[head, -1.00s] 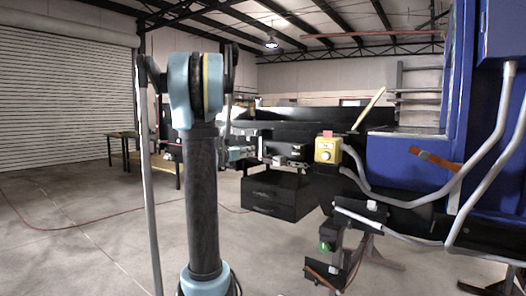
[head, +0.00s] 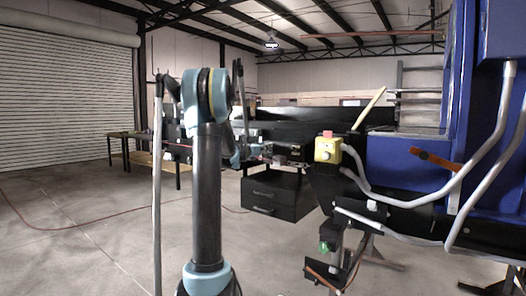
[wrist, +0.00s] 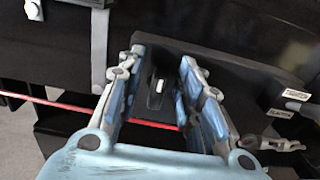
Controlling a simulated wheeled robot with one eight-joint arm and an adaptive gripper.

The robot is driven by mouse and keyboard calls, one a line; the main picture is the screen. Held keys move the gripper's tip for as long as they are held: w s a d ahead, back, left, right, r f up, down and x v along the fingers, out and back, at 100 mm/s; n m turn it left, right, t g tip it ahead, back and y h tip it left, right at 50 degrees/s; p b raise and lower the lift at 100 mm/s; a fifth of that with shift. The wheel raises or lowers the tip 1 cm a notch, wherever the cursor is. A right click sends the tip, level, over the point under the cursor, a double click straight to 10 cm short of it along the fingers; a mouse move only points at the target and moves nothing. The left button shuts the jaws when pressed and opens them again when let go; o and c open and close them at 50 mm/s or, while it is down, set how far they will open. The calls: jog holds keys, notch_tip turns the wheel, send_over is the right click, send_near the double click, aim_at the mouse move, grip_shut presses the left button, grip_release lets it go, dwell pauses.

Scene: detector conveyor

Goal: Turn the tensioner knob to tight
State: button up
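The dark tensioner knob (wrist: 154,99) appears in the wrist view as a narrow black piece with a white mark, on a black plate (wrist: 228,77). My gripper (wrist: 160,70) is open, its two blue-grey fingers on either side of the knob with visible gaps. I cannot tell how far in depth the fingertips are from it. In the head view my arm partly blocks the work area, and the knob cannot be made out there.
A red line (wrist: 60,104) runs behind the fingers. The head view shows a yellow button box (head: 327,149), black drawers (head: 276,193) and grey conduit (head: 482,165) at right.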

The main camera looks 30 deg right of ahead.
jog(key=shift+d, duration=0.1)
grip_shut()
dwell(0.4)
jog(key=m, duration=0.6)
jog(key=s+f+m, duration=0.1)
jog(key=m, duration=0.5)
jog(key=s+f+m, duration=0.1)
jog(key=m, duration=0.4)
jog(key=shift+d+m, duration=0.3)
jog(key=shift+m, duration=0.1)
jog(key=shift+f, duration=0.1)
dwell(0.3)
